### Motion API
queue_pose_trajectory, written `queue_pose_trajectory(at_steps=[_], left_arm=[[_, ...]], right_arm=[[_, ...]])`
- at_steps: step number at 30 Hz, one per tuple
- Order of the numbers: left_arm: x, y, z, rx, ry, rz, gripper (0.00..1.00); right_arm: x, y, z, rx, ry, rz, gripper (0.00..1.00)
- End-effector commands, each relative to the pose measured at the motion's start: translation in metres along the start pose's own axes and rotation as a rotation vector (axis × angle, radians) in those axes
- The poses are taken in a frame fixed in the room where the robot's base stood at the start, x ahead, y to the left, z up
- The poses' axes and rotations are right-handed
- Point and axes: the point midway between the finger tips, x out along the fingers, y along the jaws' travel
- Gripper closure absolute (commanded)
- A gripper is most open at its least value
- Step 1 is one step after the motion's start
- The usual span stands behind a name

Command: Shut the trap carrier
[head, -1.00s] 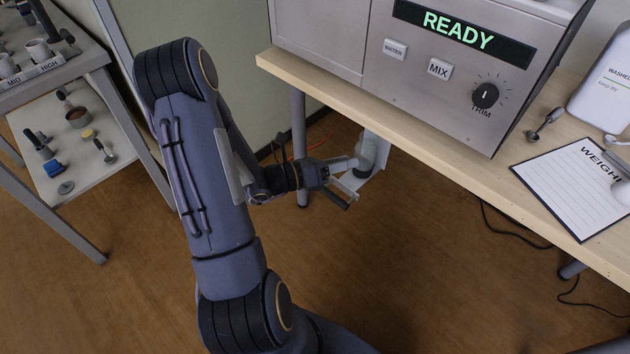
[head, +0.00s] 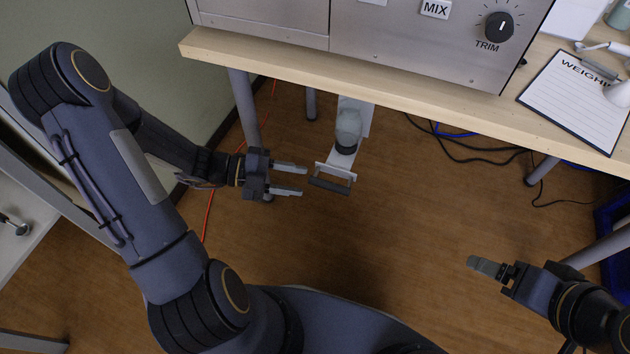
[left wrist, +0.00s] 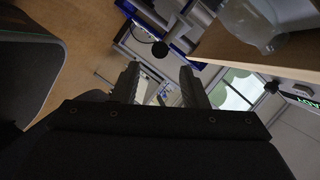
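The trap carrier (head: 357,107) hangs out below the bench's front edge in the head view. It is a pale bracket with a dark bar handle (head: 330,186) at its near end. A cloudy trap bottle (head: 348,124) with a dark lower part stands in it. My left gripper (head: 290,180) is open and empty just left of the handle, fingers pointing right, apparently not touching it. Its spread fingers also show in the left wrist view (left wrist: 160,85). My right gripper (head: 485,266) is at lower right, away from the carrier; its finger gap cannot be made out.
The wooden bench (head: 420,82) bears the steel analyser (head: 420,45) and a clipboard (head: 575,100). A bench leg (head: 244,105) stands behind my left gripper. Cables (head: 465,150) lie under the bench. The floor before the carrier is clear.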

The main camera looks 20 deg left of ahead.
Motion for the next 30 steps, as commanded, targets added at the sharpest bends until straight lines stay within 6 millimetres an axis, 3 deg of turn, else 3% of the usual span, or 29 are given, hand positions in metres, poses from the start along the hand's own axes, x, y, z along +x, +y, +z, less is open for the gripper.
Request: queue_pose_trajectory(at_steps=[5, 18, 28, 30], left_arm=[[0.013, 0.004, 0.002, -0.028, 0.005, -0.003, 0.60], [0.074, 0.003, 0.002, -0.025, 0.004, -0.003, 0.60], [0.079, 0.001, 0.001, -0.026, 0.001, -0.003, 0.60], [0.079, 0.001, 0.001, -0.026, 0.001, -0.003, 0.67]], right_arm=[[0.007, 0.003, 0.003, 0.000, 0.000, 0.000, 0.18], [0.030, 0.014, 0.015, 0.000, 0.000, 0.000, 0.18], [0.031, 0.014, 0.015, 0.000, 0.000, 0.000, 0.18], [0.031, 0.014, 0.015, 0.000, 0.000, 0.000, 0.18]])
